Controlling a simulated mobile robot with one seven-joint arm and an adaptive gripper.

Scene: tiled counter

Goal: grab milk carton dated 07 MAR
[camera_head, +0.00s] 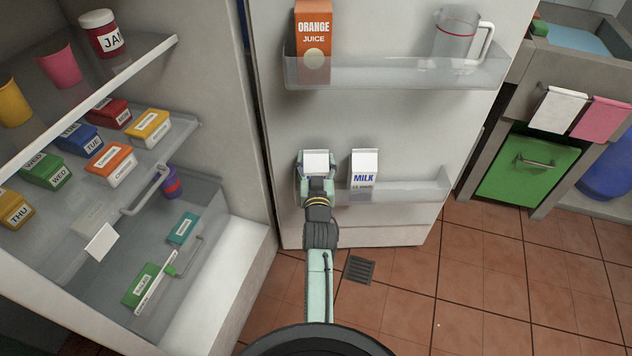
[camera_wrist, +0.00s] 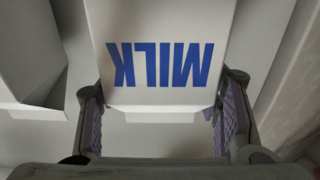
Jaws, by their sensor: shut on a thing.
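Two white milk cartons stand in the lower door shelf of the open fridge. My gripper (camera_head: 317,184) is at the left milk carton (camera_head: 316,160), with a finger on each side and shut on it. In the wrist view this carton (camera_wrist: 165,22) shows blue MILK lettering upside down between the fingers (camera_wrist: 160,115). Its date is not visible in either view. The right milk carton (camera_head: 364,166) is apart from my gripper; the small print under its MILK label is too small to read. It likely shows at the left of the wrist view (camera_wrist: 28,50).
The clear lower door shelf (camera_head: 412,188) has free room right of the cartons. Above it, the upper shelf (camera_head: 390,74) holds an orange juice carton (camera_head: 313,40) and a clear pitcher (camera_head: 456,38). Fridge shelves at left hold labelled boxes (camera_head: 110,162). A floor drain (camera_head: 360,270) lies below.

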